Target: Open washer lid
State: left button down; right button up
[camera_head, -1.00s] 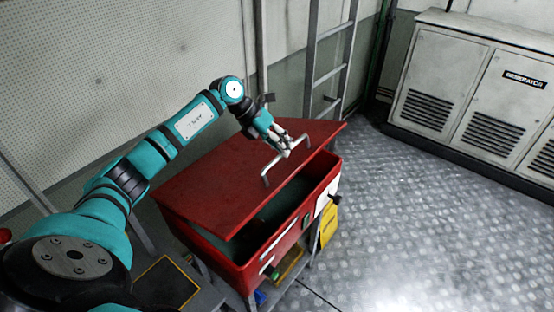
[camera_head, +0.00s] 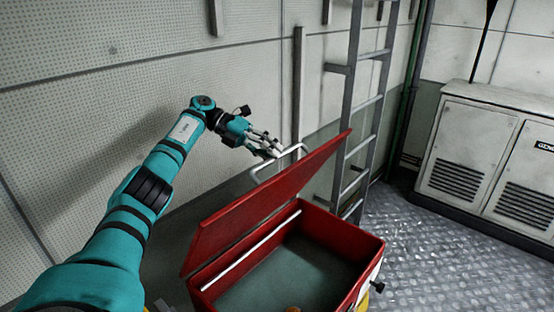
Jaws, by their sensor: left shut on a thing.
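The red washer (camera_head: 362,284) stands in front of me with its inside in view. Its red lid (camera_head: 262,204) is tilted up, hinged along the back, with a wide gap above the tub. A light metal bar handle (camera_head: 291,151) sits near the lid's upper edge. My left gripper (camera_head: 273,151) is at the handle, with its fingers shut on it. The teal left arm reaches in from the lower left. My right gripper is not in view.
A metal ladder (camera_head: 358,125) stands against the wall behind the washer. A grey generator cabinet (camera_head: 480,160) is at the right. The metal plate floor (camera_head: 430,245) between them is clear. The perforated wall (camera_head: 110,90) is close behind my left arm.

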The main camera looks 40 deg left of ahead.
pick_arm(q)
jog(key=shift+a+r, duration=0.15)
jog(key=shift+a, duration=1.3)
jog(key=c, duration=1.4)
grip_release()
jog(key=shift+a, duration=0.1)
jog(key=shift+o, duration=0.3)
jog(key=shift+a, duration=0.2)
jog(key=shift+d, duration=0.15)
notch_tip(320, 180, up, 10)
